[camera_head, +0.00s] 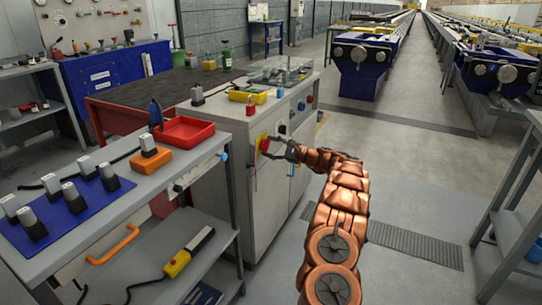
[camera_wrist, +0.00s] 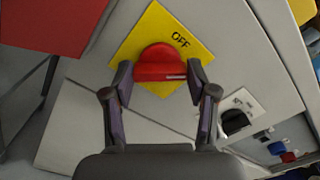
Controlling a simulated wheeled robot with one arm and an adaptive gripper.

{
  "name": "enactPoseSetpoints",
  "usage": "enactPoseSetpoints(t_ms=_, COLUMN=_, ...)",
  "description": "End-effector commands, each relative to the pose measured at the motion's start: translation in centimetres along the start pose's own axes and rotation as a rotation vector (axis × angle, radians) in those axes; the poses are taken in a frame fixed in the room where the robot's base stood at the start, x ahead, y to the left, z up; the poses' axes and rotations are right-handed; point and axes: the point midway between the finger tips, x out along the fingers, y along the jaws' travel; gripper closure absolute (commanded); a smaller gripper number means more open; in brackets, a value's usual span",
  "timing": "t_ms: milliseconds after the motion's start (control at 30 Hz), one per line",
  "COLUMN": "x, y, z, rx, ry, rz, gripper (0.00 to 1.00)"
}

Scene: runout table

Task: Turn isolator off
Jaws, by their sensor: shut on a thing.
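The isolator is a red rotary knob (camera_head: 264,145) on a yellow plate (camera_head: 256,138), on the side of a grey cabinet (camera_head: 240,190). In the wrist view the red knob (camera_wrist: 160,60) lies between my fingertips, with a white mark near its lower right edge. The yellow plate (camera_wrist: 143,32) shows the word OFF above and right of the knob. My gripper (camera_head: 276,149) reaches the cabinet from the right. In the wrist view my gripper (camera_wrist: 160,76) has a finger on each side of the knob and is shut on it. The plate's lower part is partly hidden.
A black knob (camera_wrist: 234,121) on a white plate sits right of the isolator, with blue and red buttons beyond. A grey cart (camera_head: 120,205) with a red tray (camera_head: 185,132) stands left of the cabinet. Floor (camera_head: 420,200) is open to the right.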

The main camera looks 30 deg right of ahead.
Motion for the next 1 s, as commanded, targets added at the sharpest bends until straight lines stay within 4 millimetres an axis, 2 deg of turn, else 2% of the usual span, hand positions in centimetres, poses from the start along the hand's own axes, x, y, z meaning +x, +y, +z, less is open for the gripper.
enactPoseSetpoints(t_ms=67, x=0.11, y=0.6, z=-0.51, rx=-0.073, ry=-0.001, rz=0.001, gripper=0.77)
enactPoseSetpoints(t_ms=600, x=-0.02, y=0.42, z=-0.52, rx=-0.567, ry=0.003, rz=0.001, gripper=0.77)
enactPoseSetpoints(t_ms=1000, x=-0.03, y=0.2, z=-0.29, rx=-0.784, ry=0.003, rz=0.001, gripper=0.77)
